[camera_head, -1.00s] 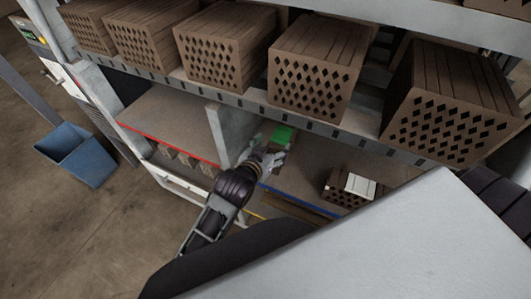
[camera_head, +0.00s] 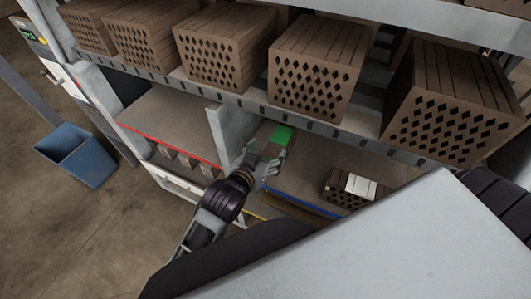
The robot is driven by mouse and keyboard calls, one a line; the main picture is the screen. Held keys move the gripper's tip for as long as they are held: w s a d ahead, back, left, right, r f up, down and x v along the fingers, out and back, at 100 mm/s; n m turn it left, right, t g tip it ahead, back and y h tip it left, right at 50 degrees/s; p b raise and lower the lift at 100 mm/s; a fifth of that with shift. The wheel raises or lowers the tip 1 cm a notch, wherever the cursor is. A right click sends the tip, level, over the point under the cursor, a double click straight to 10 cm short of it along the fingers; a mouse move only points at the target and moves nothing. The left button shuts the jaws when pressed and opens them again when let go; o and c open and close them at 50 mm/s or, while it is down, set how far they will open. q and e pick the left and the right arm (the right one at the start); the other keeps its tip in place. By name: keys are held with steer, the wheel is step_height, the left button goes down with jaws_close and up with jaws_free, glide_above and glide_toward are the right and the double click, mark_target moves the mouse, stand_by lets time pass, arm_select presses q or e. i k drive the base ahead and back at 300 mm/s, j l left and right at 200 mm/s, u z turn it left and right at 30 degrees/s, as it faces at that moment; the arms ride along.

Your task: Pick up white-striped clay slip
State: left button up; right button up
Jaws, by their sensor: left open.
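A brown perforated block with a white band across its top, which fits the white-striped clay slip (camera_head: 338,192), lies on the lower shelf right of centre. My right gripper is not in view.
A grey divider (camera_head: 218,130) stands just left of the gripper. Several large perforated bricks (camera_head: 315,75) line the upper shelf above. A blue bin (camera_head: 75,156) stands on the floor at left.

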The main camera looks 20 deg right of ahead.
mark_target(350, 191)
steer(key=z, duration=2)
steer(key=k+j, duration=0.15)
steer(key=j, duration=0.15)
steer(key=k+j, duration=0.15)
steer(key=j, duration=0.15)
